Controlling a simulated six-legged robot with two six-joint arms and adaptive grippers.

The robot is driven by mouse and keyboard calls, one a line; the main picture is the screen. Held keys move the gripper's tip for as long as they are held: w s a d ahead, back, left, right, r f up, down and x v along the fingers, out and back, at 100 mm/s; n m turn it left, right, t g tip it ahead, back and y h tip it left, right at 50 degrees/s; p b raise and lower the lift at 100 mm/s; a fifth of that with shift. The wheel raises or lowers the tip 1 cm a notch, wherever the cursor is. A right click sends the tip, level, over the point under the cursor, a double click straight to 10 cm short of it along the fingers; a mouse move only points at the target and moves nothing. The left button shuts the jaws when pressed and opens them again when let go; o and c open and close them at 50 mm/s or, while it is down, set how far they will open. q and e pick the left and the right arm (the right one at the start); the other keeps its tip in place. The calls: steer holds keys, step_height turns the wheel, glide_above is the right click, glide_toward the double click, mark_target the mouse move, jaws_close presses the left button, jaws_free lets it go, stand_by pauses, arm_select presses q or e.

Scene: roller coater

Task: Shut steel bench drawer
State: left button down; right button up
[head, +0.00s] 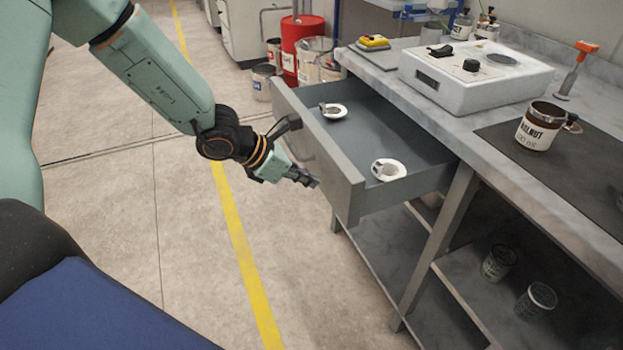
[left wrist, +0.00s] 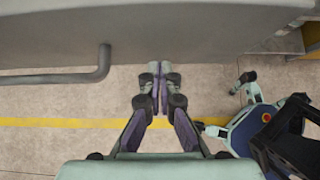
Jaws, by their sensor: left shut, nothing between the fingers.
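The steel bench drawer (head: 340,190) stands pulled out from the bench in the head view. My left gripper (head: 314,183) is shut and empty, close to the outer side of the drawer front. In the left wrist view its fingertips (left wrist: 160,70) are together below the grey drawer front (left wrist: 150,35), with the bar handle (left wrist: 90,77) to their left. Contact with the front cannot be told. My right gripper is not in view.
The bench top (head: 590,200) carries a white device (head: 475,75), a walnut-labelled can (head: 540,127) and an orange-handled tool (head: 575,70). Cans stand on the lower shelf (head: 470,270). A red drum (head: 302,48) and buckets stand behind the drawer. The floor left of the drawer is clear.

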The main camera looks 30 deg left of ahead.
arm_select(q)
steer(key=shift+w+d, duration=0.4)
steer(key=shift+w, duration=0.05)
